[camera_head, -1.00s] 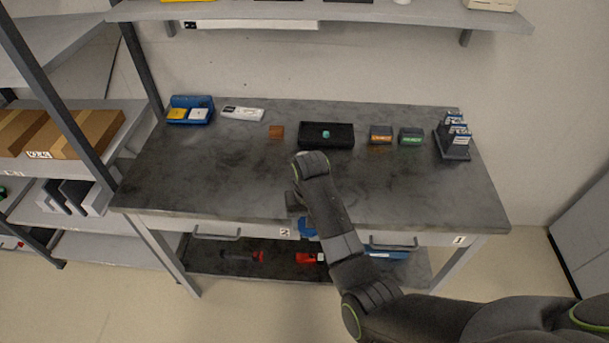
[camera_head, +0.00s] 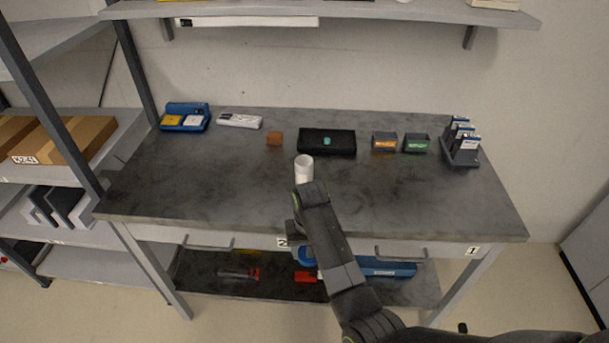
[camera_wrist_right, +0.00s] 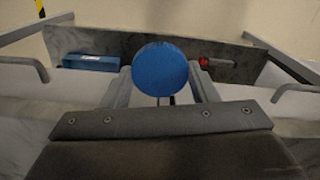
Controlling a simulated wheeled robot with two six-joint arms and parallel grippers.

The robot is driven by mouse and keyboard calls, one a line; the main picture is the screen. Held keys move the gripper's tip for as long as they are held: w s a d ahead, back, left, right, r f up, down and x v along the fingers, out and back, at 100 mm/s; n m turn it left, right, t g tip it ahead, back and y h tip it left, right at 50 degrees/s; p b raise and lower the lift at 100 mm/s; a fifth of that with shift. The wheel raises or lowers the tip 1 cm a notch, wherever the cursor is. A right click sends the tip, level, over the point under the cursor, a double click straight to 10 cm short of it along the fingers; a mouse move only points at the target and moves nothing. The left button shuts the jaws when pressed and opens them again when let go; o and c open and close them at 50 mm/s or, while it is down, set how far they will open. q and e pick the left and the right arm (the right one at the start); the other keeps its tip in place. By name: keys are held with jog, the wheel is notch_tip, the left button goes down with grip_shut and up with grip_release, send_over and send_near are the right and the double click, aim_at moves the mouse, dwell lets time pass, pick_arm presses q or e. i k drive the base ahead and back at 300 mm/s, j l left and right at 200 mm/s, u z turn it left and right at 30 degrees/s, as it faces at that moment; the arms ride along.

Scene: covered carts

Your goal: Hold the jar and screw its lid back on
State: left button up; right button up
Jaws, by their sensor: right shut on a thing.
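The white jar (camera_head: 304,172) stands upright and open-topped on the dark table, just beyond the bend of my right arm. My right gripper (camera_wrist_right: 160,86) is shut on the round blue lid (camera_wrist_right: 160,70), whose flat face shows in the right wrist view. In the head view the gripper is mostly hidden behind my arm. A blue patch (camera_head: 307,256) beside the arm, by the table's front edge, looks like the lid. Lid and jar are apart. My left gripper is not in view.
A black tray (camera_head: 327,141) with a small teal piece lies behind the jar. A brown block (camera_head: 274,138), small bins (camera_head: 384,141) and a rack (camera_head: 461,146) stand at the back. A blue box (camera_wrist_right: 91,62) and red-handled tool (camera_wrist_right: 216,63) lie on the lower shelf.

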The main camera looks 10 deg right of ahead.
aim_at(303, 164)
jog(key=k+l, duration=0.15)
jog(key=l, duration=0.3)
jog(key=k+l+z, duration=0.15)
jog(key=l, duration=0.3)
jog(key=k+l, duration=0.1)
jog(key=l, duration=0.35)
jog(key=k+l+z, duration=0.1)
jog(key=l, duration=0.35)
jog(key=k+l+z, duration=0.1)
jog(key=l, duration=0.35)
